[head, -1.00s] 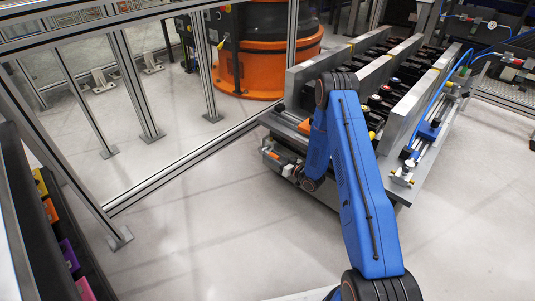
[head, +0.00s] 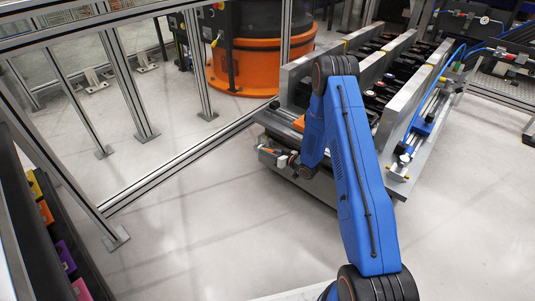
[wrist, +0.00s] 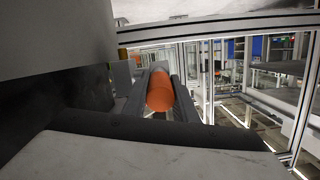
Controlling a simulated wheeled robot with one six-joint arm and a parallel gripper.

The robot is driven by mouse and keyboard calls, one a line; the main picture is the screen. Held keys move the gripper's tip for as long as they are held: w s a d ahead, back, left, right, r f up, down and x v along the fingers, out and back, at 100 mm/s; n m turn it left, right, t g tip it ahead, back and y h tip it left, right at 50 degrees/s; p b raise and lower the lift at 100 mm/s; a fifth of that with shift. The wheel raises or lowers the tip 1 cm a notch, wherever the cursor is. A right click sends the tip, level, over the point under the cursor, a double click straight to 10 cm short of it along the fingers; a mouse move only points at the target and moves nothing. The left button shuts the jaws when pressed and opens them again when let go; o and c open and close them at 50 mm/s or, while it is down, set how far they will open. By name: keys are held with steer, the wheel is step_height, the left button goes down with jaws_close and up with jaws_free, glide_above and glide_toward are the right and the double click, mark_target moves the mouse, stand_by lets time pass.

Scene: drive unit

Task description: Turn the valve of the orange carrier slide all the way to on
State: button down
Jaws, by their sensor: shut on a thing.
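An orange cylinder (wrist: 160,92), which looks like the valve handle, lies between the two dark fingers of my gripper (wrist: 160,98) in the wrist view. The fingers are closed along both its sides. In the head view my gripper (head: 268,151) is at the near left end of a grey carrier unit, low beside its front edge, and a bit of orange shows at it. An orange part (head: 298,124) shows on the carrier just above, partly covered by my blue arm. The valve body and its on mark are hidden or too small to read.
Grey upright plates (head: 385,85) stand on the carrier to the right of my arm. An aluminium frame fence (head: 195,148) runs behind and left of the gripper. A large orange round base (head: 250,65) stands beyond it. The floor (head: 200,225) at left front is clear.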

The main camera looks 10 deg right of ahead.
steer(key=shift+w+r+g+h, duration=0.1)
steer(key=shift+r+g+h, duration=0.2)
steer(key=c, duration=1.4)
jaws_free()
steer(key=shift+c, duration=0.2)
steer(key=v, duration=0.7)
steer(key=shift+d, duration=0.2)
steer(key=shift+c, duration=0.6)
